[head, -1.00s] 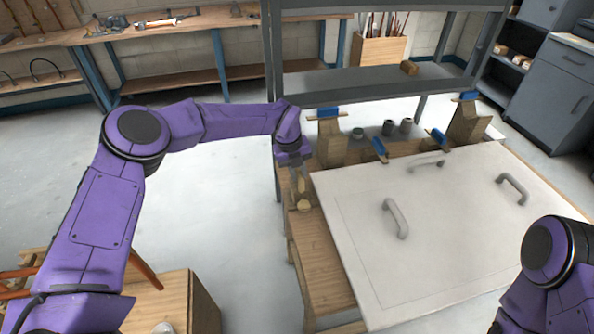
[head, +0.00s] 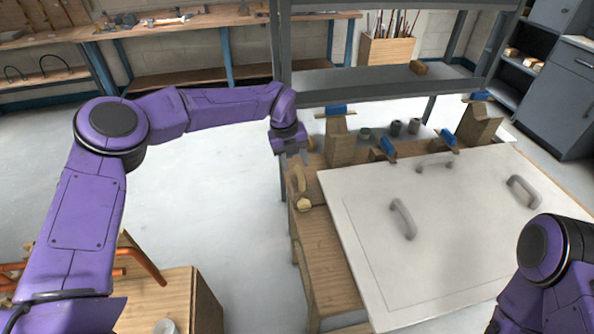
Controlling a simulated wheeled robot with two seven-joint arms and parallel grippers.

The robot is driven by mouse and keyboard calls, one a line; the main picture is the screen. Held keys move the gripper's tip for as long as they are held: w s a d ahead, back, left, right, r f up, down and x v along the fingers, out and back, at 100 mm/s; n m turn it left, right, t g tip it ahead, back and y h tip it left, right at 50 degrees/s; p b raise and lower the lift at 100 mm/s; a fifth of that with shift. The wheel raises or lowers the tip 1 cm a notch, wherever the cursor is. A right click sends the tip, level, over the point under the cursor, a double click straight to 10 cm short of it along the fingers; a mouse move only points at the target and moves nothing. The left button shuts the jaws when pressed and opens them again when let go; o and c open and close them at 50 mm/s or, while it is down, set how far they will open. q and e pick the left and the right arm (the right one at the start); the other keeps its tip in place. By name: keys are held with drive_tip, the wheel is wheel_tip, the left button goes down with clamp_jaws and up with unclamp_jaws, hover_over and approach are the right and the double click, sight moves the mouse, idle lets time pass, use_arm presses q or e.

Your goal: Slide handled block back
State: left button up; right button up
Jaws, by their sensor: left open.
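A small light-wood handle piece (head: 300,180) stands upright at the left edge of the wooden bench, with a pale rounded knob (head: 304,204) just in front of it. I take this to be the handled block; its base is hard to make out. My left gripper (head: 303,146) is open, just behind and above the handle piece, and appears apart from it. Its fingers are small and partly hidden by the purple wrist. My right arm shows at the lower right, but its gripper is out of view.
A large white panel (head: 377,250) with grey handles (head: 402,219) covers most of the bench. Wooden stands with blue tops (head: 341,142) and grey pipe fittings (head: 395,128) line its back edge. A grey shelf frame (head: 380,88) rises behind. Open floor lies left.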

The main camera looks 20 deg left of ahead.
use_arm(q)
drive_tip(key=v, duration=0.6)
drive_tip(key=shift+a+r+b, duration=0.2)
drive_tip(key=shift+r+b, duration=0.1)
drive_tip(key=shift+b, duration=0.15)
drive_tip(key=shift+s, duration=0.1)
drive_tip(key=s+a+f+m+t+y, duration=0.25)
drive_tip(key=s+f+m+y, duration=0.2)
drive_tip(key=f+m, duration=0.65)
drive_tip(key=s+a+f+m+t+y, duration=0.2)
drive_tip(key=s+f+m+t+y, duration=0.3)
drive_tip(key=f+m, duration=0.55)
drive_tip(key=s+a+f+m+g+h, duration=0.1)
drive_tip(key=s+f+m, duration=0.2)
drive_tip(key=s, duration=0.7)
drive_tip(key=s+a+f+m+g+h, duration=0.1)
drive_tip(key=s+f+m, duration=0.3)
drive_tip(key=s, duration=0.7)
drive_tip(key=s+a+f+m+g+h, duration=0.2)
drive_tip(key=s+m, duration=0.4)
drive_tip(key=s, duration=0.4)
wheel_tip(320, 180, down, 2)
drive_tip(key=shift+s+a+f+m+g, duration=0.1)
drive_tip(key=shift+s+a+m+g, duration=0.25)
drive_tip(key=shift+a+g, duration=0.3)
